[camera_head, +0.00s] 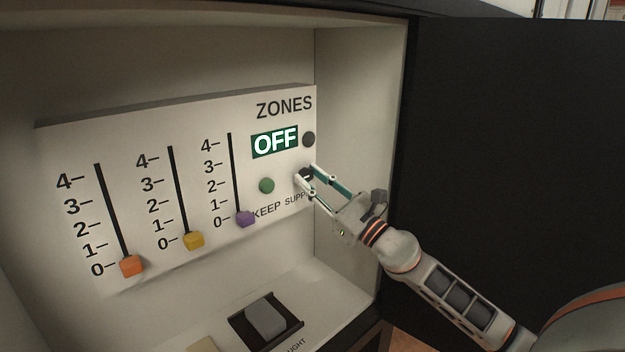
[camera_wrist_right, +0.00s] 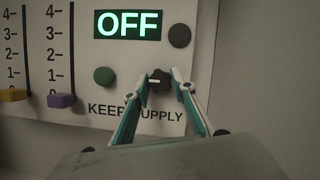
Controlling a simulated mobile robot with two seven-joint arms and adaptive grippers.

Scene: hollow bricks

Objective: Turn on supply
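The white panel (camera_head: 70,150) has a dark supply knob (camera_wrist_right: 160,81) at its lower right, above the word SUPPLY. The knob's white mark lies level and points left. A green display (camera_head: 275,141) reads OFF. My right gripper (camera_head: 307,172) reaches in from the right, with its fingertips on either side of the knob. In the right wrist view the right gripper (camera_wrist_right: 160,78) looks closed around the knob; the exact contact is hard to see. My left gripper is not in view.
A green button (camera_head: 266,185) sits left of the knob, and a dark round button (camera_head: 308,139) is above it. Orange (camera_head: 132,266), yellow (camera_head: 194,241) and purple (camera_head: 245,219) sliders stand at 0. A grey rocker switch (camera_head: 265,318) is on the cabinet floor. The cabinet side wall (camera_head: 355,130) is close on the right.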

